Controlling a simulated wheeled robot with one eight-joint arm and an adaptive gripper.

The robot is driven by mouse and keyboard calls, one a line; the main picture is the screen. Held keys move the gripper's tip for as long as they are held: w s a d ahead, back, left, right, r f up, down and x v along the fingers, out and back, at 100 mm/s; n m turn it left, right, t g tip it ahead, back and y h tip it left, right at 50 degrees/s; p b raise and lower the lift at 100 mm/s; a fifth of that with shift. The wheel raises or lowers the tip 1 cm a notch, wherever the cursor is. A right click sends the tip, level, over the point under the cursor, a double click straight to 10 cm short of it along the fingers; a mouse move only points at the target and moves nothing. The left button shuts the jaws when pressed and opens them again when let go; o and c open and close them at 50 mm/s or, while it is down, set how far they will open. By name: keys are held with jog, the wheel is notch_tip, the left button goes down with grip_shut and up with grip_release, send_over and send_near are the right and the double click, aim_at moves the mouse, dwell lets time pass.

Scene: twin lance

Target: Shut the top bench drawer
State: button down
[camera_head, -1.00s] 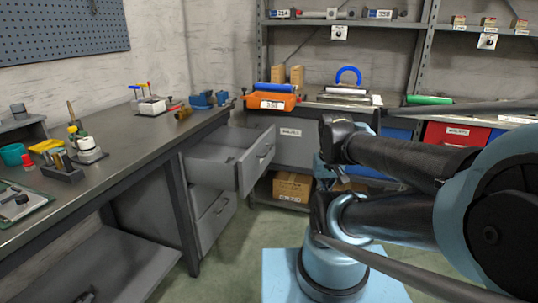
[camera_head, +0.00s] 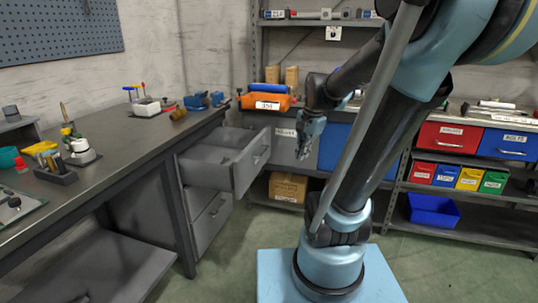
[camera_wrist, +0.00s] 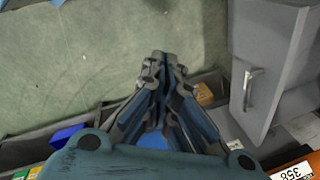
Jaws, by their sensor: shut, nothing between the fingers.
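The top bench drawer (camera_head: 252,163) is grey and pulled open from the left workbench, its front standing out to the right with a bar handle (camera_head: 262,154). In the wrist view its front (camera_wrist: 262,72) and handle (camera_wrist: 250,90) are at the right. My gripper (camera_head: 302,151) hangs pointing down, right of the drawer front and apart from it. In the wrist view my gripper (camera_wrist: 164,60) is shut and empty, with floor beyond its tips. The drawer below (camera_head: 211,222) looks shut.
The workbench top (camera_head: 115,150) carries small tools and holders. An orange bin (camera_head: 266,103) sits on the back shelf behind the drawer. A cardboard box (camera_head: 288,187) lies on the lower shelf. Red, blue, yellow and green bins stand at the right. The floor before the drawers is clear.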

jog(key=w+a+f+m+y, duration=0.1)
jog(key=w+a+m, duration=0.1)
jog(key=w+m, duration=0.65)
jog(key=w+a+f+m+y, duration=0.15)
jog(key=w+m, duration=0.25)
jog(key=w, duration=1)
jog(key=w+a+f, duration=0.2)
jog(key=a+f, duration=0.5)
jog(key=f, duration=0.2)
jog(key=shift+f+g+h, duration=0.2)
jog(key=shift+g+h, duration=0.1)
jog(key=shift+h, duration=0.05)
jog(key=shift+a, duration=0.1)
